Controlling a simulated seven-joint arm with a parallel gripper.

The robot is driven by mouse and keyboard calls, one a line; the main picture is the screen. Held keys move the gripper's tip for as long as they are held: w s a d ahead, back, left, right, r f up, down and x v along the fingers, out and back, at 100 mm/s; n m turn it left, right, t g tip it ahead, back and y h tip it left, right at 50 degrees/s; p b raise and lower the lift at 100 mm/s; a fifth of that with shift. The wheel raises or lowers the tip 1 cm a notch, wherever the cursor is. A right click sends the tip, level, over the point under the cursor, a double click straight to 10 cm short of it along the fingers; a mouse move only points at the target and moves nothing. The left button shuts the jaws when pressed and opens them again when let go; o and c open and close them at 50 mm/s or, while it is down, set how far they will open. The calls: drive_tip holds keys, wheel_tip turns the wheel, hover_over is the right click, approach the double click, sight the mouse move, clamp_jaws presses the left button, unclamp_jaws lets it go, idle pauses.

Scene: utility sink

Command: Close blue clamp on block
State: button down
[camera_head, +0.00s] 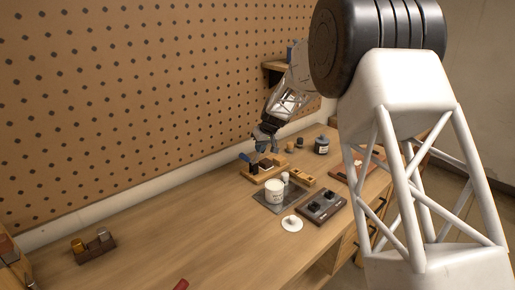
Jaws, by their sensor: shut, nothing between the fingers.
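A wooden block (263,175) sits on the workbench near the pegboard wall. A small blue part, which looks like the blue clamp's handle (244,157), sticks up at the block's left end. A dark piece rests on top of the block beside it. My gripper (267,147) is shut and empty, pointing down just above and behind the block. It is small in this view, and I cannot tell whether it touches the clamp. The clamp's jaw position is too small to tell.
A white cup (274,191) stands on a dark mat in front of the block, with a white lid (292,223) nearby. A dark control box (321,205) and a dark jar (321,145) are to the right.

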drive_tip(key=g+y, duration=0.1)
drive_tip(key=w+d+f+g+y, duration=0.1)
drive_tip(key=w+d+f+m+g+y, duration=0.1)
drive_tip(key=shift+w+d+y, duration=0.25)
drive_tip(key=shift+y, duration=0.15)
drive_tip(key=f+g+y, duration=0.1)
drive_tip(key=w+d+f+m+g+y, duration=0.1)
drive_tip(key=g+y, duration=0.1)
drive_tip(key=shift+w+d+f, duration=0.1)
drive_tip(key=shift+w+f, duration=0.05)
drive_tip(key=shift+f, duration=0.15)
drive_tip(key=shift+d+f, duration=0.1)
drive_tip(key=shift+f, duration=0.25)
drive_tip(key=shift+f, duration=0.15)
drive_tip(key=shift+w+r, duration=0.1)
drive_tip(key=shift+r, duration=0.5)
wheel_tip(320, 180, up, 3)
drive_tip(key=shift+r, duration=0.2)
drive_tip(key=v, duration=1)
drive_tip(key=shift+f, duration=0.35)
